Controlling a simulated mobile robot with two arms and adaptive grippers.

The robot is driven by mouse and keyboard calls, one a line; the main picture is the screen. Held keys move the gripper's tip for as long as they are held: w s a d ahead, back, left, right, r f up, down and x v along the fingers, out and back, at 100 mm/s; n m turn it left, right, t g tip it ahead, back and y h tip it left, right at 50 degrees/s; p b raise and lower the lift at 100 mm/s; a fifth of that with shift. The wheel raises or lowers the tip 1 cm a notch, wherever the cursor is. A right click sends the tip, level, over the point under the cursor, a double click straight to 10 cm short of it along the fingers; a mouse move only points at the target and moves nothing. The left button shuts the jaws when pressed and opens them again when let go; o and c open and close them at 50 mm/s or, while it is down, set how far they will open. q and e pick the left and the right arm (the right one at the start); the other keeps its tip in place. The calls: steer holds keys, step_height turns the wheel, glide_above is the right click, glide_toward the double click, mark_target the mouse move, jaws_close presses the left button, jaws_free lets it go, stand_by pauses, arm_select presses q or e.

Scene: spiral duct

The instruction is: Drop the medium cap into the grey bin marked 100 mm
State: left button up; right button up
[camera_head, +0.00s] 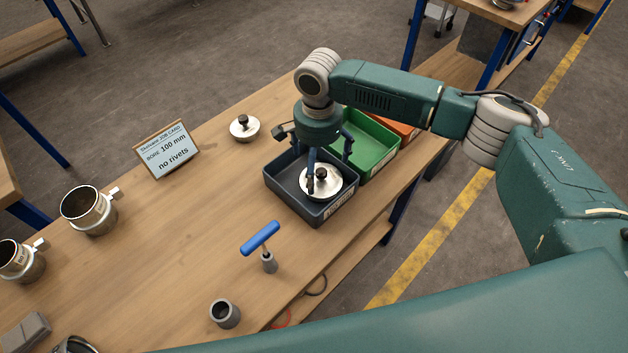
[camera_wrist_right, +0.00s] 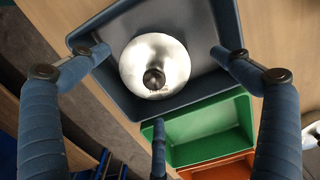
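The grey bin (camera_head: 283,196) stands on the bench, with a label on its front whose text I cannot read. A silver round cap with a black knob (camera_head: 330,188) is inside it; it also shows within the bin walls in the right wrist view (camera_wrist_right: 172,84). My right gripper (camera_head: 328,168) is above the bin, pointing down. In the wrist view its fingers (camera_wrist_right: 158,78) are spread wide and stand apart from the cap. A smaller-looking silver cap (camera_head: 244,129) lies on the bench behind, to the left. My left gripper is not in view.
A green bin (camera_head: 368,148) and an orange bin (camera_head: 404,131) stand beyond the grey one. A job card (camera_head: 167,150) reads 100 mm, no rivets. A blue-handled tool (camera_head: 262,240), a grey cup (camera_head: 225,313) and metal duct collars (camera_head: 88,210) stand on the bench. The bench middle is clear.

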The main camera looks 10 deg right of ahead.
steer(key=shift+r, duration=0.1)
step_height(320, 180, up, 12)
stand_by(0.5)
steer(key=shift+f, duration=0.2)
